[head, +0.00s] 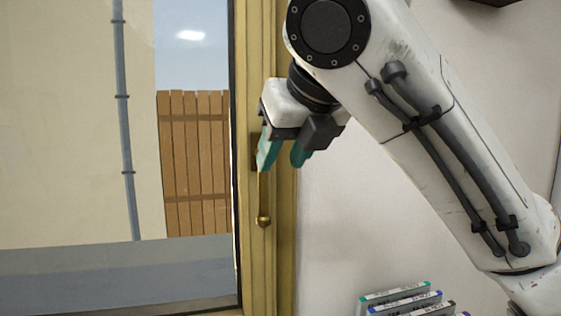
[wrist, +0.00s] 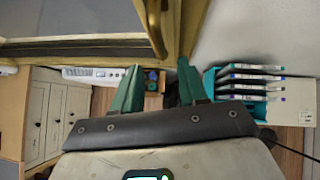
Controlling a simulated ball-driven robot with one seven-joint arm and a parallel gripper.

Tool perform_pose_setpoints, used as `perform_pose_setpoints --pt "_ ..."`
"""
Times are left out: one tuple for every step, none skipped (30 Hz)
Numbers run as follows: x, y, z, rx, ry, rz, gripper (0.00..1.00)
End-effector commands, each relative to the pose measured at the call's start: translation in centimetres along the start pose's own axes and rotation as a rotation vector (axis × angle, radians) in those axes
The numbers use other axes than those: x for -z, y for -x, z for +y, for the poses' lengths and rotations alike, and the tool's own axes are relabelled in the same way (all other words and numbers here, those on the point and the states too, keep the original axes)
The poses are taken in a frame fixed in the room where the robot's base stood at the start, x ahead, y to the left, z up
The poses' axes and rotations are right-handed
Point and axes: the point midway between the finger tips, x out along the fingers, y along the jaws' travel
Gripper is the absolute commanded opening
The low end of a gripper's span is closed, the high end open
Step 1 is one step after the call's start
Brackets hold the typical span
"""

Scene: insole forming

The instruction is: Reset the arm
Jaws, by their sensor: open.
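My arm reaches in from the right in the head view, bent at the elbow, in front of a window. My gripper (head: 281,160) hangs at its end with teal fingers pointing down, in front of the window's yellow-brown frame (head: 287,250) and near its brass handle (head: 263,219). In the wrist view, my gripper (wrist: 158,80) has its two teal fingers apart with nothing between them. The window frame (wrist: 189,22) and the handle (wrist: 155,28) show just beyond the fingertips. I cannot tell whether the fingers touch the handle.
A teal holder (wrist: 209,82) with several labelled cases (head: 395,293) stands at lower right. A white cabinet (wrist: 52,115) stands at left in the wrist view. The white wall (head: 340,215) is bare beside the window. A fence (head: 195,150) shows through the glass.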

Motion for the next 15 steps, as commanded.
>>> perform_pose_setpoints --pt "0.0 0.0 0.0 0.0 0.0 0.0 0.43" --pt "0.0 0.0 0.0 0.0 0.0 0.0 0.43" --pt "0.0 0.0 0.0 0.0 0.0 0.0 0.43" --pt "0.0 0.0 0.0 0.0 0.0 0.0 0.43" --pt "0.0 0.0 0.0 0.0 0.0 0.0 0.43" --pt "0.1 -0.1 0.0 -0.002 -0.007 0.001 0.43" --pt "0.2 -0.3 -0.1 -0.006 -0.017 0.002 0.43" --pt "0.4 -0.6 -0.1 -0.011 -0.033 0.003 0.43" --pt "0.7 -1.0 -0.3 -0.02 -0.065 0.004 0.43" --pt "1.0 -1.5 -0.5 -0.029 -0.1 0.005 0.43" --pt "1.4 -2.1 -0.7 -0.04 -0.142 0.006 0.43" --pt "2.1 -3.0 -0.9 -0.057 -0.209 0.01 0.43" --pt "2.7 -3.8 -1.2 -0.07 -0.268 0.013 0.43" --pt "3.4 -4.6 -1.5 -0.084 -0.332 0.018 0.43" --pt "4.4 -5.7 -1.8 -0.102 -0.424 0.024 0.43"
